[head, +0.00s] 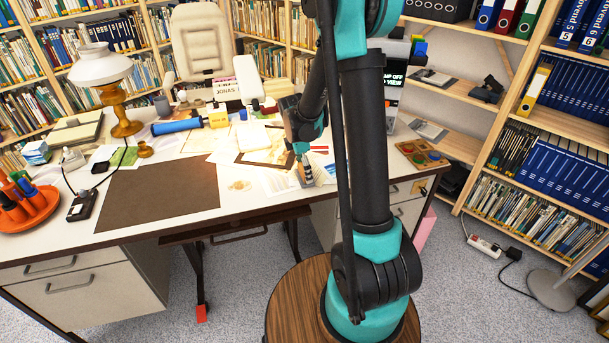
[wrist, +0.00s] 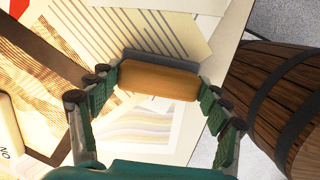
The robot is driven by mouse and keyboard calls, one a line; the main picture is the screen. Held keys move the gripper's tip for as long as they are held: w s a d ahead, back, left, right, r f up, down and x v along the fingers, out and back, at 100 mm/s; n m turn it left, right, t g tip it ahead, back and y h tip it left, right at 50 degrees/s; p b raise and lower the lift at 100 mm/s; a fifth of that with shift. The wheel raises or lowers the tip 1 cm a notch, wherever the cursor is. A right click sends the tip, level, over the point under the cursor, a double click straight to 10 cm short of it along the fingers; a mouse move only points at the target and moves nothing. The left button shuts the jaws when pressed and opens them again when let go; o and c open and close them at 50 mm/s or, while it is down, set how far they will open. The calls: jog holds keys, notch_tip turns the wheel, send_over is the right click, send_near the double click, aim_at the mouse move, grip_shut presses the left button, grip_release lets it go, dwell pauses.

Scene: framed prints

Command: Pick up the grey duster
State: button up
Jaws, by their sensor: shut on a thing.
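The grey duster (wrist: 158,80) shows in the wrist view as a tan wooden block with a grey strip along its far edge. My gripper (wrist: 158,88) has its green-padded fingers at the block's two short ends and is shut on it. In the head view my gripper (head: 303,160) points down at the front right part of the desk (head: 232,208), over papers. The duster shows there only as a small grey piece (head: 306,180) under the fingers. I cannot tell whether it touches the papers below.
A blue roll (head: 176,126), a white lamp (head: 102,72) and an orange pen holder (head: 26,205) stand on the desk. A brown mat (head: 160,194) lies bare at the front. A tray of coloured discs (head: 422,154) lies right of my arm. Bookshelves line the walls.

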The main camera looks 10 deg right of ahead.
notch_tip(320, 180, up, 20)
dwell(0.7)
